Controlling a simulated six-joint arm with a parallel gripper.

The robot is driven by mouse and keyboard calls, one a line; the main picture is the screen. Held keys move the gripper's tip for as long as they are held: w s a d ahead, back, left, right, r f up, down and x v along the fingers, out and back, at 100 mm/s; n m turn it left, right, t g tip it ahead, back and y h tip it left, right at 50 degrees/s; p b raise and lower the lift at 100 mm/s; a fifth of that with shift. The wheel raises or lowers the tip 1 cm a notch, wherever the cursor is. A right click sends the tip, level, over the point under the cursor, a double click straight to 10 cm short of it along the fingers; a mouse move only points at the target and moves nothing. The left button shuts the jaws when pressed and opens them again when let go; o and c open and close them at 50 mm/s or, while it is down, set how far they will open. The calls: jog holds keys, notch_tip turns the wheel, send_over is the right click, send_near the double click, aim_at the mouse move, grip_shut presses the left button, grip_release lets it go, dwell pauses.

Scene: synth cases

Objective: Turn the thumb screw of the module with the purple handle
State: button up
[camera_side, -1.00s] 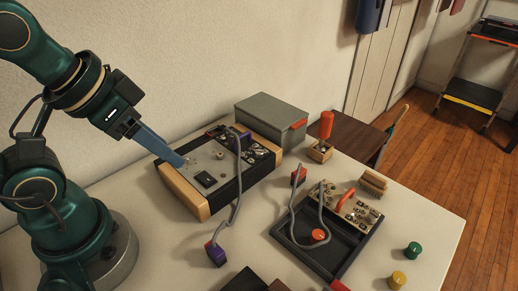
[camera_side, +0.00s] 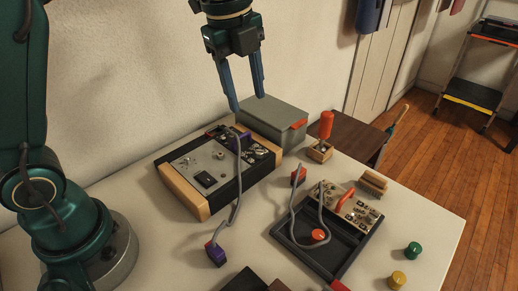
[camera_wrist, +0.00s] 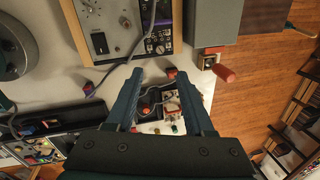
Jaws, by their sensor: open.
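The module with the purple handle (camera_side: 243,138) sits in the right part of a wood-sided case (camera_side: 182,191). Its face has several small knobs and fittings; I cannot tell which is the thumb screw. A grey cable (camera_side: 238,187) crosses its front near the handle. In the wrist view the module (camera_wrist: 160,43) is at the top edge, partly cut off. My gripper (camera_side: 248,102) is open and empty, pointing down, above and behind the module near the grey box. In the wrist view its fingers (camera_wrist: 156,70) are spread apart with nothing between the tips.
A grey box (camera_side: 270,117) stands behind the case. A black tray (camera_side: 318,262) holds a module with an orange handle (camera_side: 346,198) and a cable. A red-handled tool (camera_side: 326,125), a purple plug (camera_side: 215,254), green cap (camera_side: 413,249) and yellow cap (camera_side: 397,280) stand around.

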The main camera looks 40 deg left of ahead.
jog(key=m+g, duration=0.1)
jog(key=g, duration=0.1)
send_over(259, 151)
jog(key=f, duration=0.6)
jog(key=shift+w, duration=0.2)
jog(key=shift+s+f, duration=0.1)
jog(key=shift+f, duration=3.55)
grip_shut()
